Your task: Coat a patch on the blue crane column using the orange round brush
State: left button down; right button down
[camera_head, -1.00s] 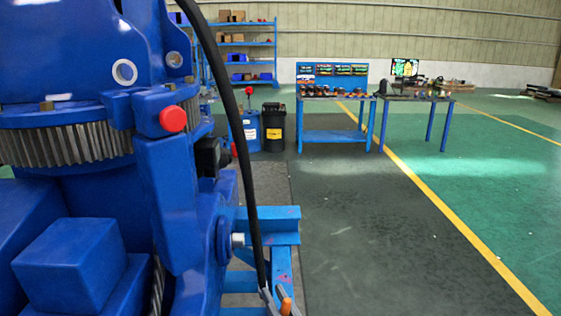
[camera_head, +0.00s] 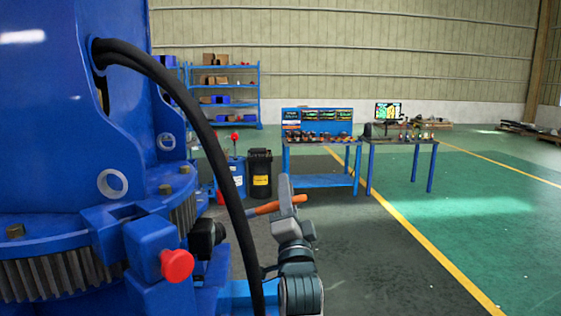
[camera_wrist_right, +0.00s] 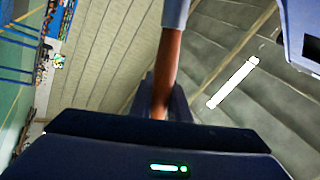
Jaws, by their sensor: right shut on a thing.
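The blue crane column (camera_head: 70,120) fills the left of the head view, with a toothed ring around its lower part. My right gripper (camera_head: 285,202) is raised just right of the black hose, apart from the column in the picture. It is shut on the handle of the orange round brush (camera_head: 266,208), which lies nearly level and points left toward the column. The brush's head is hard to make out near the hose. In the right wrist view the orange-brown handle (camera_wrist_right: 168,65) runs up from the jaws to a pale grey-blue part at the top edge. My left gripper is out of view.
A thick black hose (camera_head: 205,130) arcs down between column and gripper. A red button (camera_head: 177,265) juts from the crane's base. Behind stand a blue drum (camera_head: 236,178), a black bin (camera_head: 260,174), workbenches (camera_head: 320,180) and shelves (camera_head: 235,95). The floor to the right is open.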

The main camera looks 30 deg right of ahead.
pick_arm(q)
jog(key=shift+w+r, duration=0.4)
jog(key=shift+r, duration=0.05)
pick_arm(e)
jog(key=shift+m+h, duration=0.4)
jog(key=shift+m, duration=0.3)
jog(key=r, duration=0.1)
jog(key=d+r, duration=0.1)
jog(key=w+r, duration=0.1)
jog(key=shift+w+d+r, duration=0.1)
jog(key=shift+d+r, duration=0.1)
jog(key=shift+r, duration=0.2)
jog(key=shift+a, duration=0.15)
